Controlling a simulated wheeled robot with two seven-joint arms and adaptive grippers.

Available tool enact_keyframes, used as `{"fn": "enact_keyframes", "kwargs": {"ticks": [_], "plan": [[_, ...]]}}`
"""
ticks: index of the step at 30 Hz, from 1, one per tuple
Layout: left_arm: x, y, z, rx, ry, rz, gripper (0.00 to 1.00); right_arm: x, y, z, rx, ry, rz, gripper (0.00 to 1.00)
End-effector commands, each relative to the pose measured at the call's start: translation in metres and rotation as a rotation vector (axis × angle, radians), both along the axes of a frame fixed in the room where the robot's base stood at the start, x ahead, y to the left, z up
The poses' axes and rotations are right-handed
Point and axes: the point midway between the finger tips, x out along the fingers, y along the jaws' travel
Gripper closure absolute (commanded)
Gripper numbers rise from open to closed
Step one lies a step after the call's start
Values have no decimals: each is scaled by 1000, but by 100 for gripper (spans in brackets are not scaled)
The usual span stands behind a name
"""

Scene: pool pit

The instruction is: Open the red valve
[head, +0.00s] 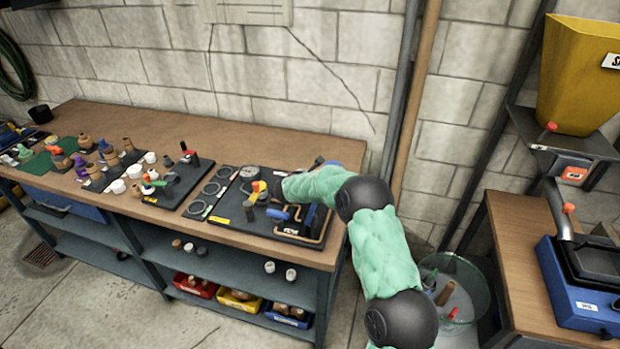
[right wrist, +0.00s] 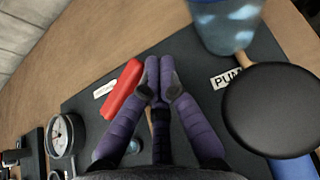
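In the right wrist view a red valve handle (right wrist: 121,91) lies slantwise over a dark board, beside a small white label. My right gripper (right wrist: 159,72) has its purple fingers together, with no clear gap and nothing visible between them. The fingertips are just right of the red handle; whether they touch it I cannot tell. In the head view my right arm, in a green sleeve, reaches over the pump board (head: 245,222) and hides much of it, including the red handle. My left gripper is not in view.
A gauge (right wrist: 63,134) stands left of the handle. A black round disc (right wrist: 285,110), a bluish see-through cylinder (right wrist: 228,22) and a PUMP label are on the right. Another board (head: 172,186) with small valves sits further left on the bench. Copper pipes edge the pump board's right.

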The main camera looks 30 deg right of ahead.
Motion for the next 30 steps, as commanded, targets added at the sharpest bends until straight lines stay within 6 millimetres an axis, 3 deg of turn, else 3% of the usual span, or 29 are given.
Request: {"fn": "enact_keyframes", "kwargs": {"ticks": [1, 5, 17, 23, 30], "plan": [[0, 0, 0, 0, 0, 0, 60, 4, 9, -1, 4, 0, 16, 100], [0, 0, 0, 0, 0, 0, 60, 6, 15, -1, 6, 1, 21, 100], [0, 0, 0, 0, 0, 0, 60, 5, 19, 0, 4, 3, 25, 100], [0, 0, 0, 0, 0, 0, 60, -9, 32, 14, 3, 0, 23, 100], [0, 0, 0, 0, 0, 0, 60, -39, 56, 39, 1, -3, 7, 100]]}}
